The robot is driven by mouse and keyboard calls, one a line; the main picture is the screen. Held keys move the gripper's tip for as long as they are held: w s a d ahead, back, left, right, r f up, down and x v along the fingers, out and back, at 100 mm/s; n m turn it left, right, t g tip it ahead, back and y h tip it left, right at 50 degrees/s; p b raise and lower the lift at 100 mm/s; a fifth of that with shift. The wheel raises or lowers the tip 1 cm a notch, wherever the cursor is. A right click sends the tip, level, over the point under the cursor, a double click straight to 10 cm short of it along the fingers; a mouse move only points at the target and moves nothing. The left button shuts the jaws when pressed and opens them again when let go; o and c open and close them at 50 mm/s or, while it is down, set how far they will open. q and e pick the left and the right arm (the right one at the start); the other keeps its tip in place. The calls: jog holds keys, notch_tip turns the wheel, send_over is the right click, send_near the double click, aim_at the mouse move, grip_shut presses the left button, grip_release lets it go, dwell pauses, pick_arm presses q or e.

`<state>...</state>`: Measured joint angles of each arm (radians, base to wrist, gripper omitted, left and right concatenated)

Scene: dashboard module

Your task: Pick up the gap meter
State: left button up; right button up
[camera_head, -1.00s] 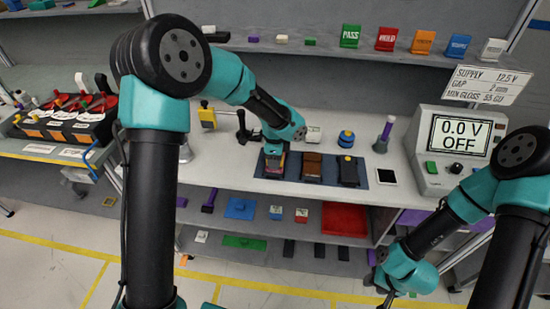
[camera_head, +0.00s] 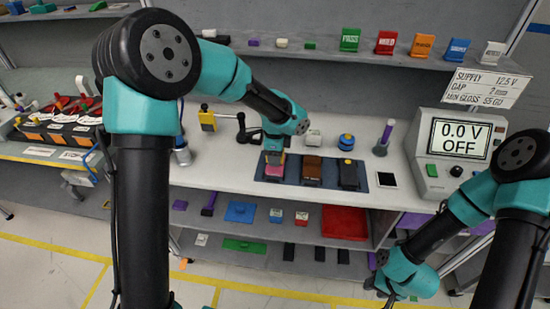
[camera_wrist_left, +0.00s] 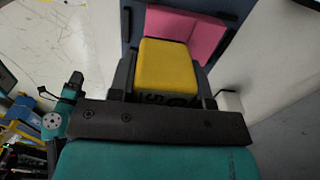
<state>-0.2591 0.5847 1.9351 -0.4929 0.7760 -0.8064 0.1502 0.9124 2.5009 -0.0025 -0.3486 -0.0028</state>
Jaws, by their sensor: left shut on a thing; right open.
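My left gripper (camera_head: 274,157) is low over the left end of the dark mat (camera_head: 374,187). A pink piece (camera_wrist_left: 188,32) is right behind the block. I cannot tell from its look whether this block is the gap meter, nor whether it is clear of the mat. My right gripper (camera_head: 388,296) is open and empty, low in front of the bench at the right.
A brown block (camera_head: 312,168) and a black block with a yellow spot (camera_head: 348,173) stand on the mat. Behind are a white box (camera_head: 314,138) and a blue round piece (camera_head: 346,141). A yellow tool (camera_head: 207,120) stands left. The supply unit (camera_head: 459,138) reads 0.0 V OFF.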

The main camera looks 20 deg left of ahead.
pick_arm(q)
jog(key=s+d+r, duration=0.1)
jog(key=s+d, duration=0.3)
jog(key=s, duration=1)
jog(key=shift+s+r, duration=0.15)
jog(key=shift+s, duration=0.25)
